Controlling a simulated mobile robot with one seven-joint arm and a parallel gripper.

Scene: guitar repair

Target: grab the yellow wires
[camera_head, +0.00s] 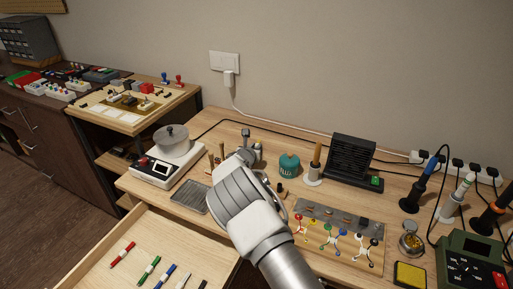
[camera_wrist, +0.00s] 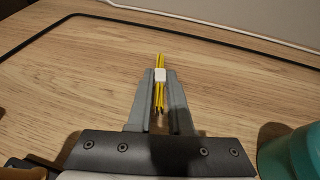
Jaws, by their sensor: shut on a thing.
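The yellow wires (camera_wrist: 159,95) are a thin bundle with a white band (camera_wrist: 160,75) around the middle. In the wrist view they stand between the two fingers of my gripper (camera_wrist: 160,92), which is shut on them. The wires point away from the palm and stick out past the fingertips. I cannot tell whether they still touch the table. In the head view my arm and gripper (camera_head: 250,140) reach over the back of the workbench, and the wires are not clearly seen there.
A teal container (camera_wrist: 292,152) stands close at the right of my gripper; the head view shows it too (camera_head: 289,166). A black cable (camera_wrist: 85,17) runs along the table behind. A scale with a pot (camera_head: 170,155) stands left of my arm. An open drawer (camera_head: 150,255) is in front.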

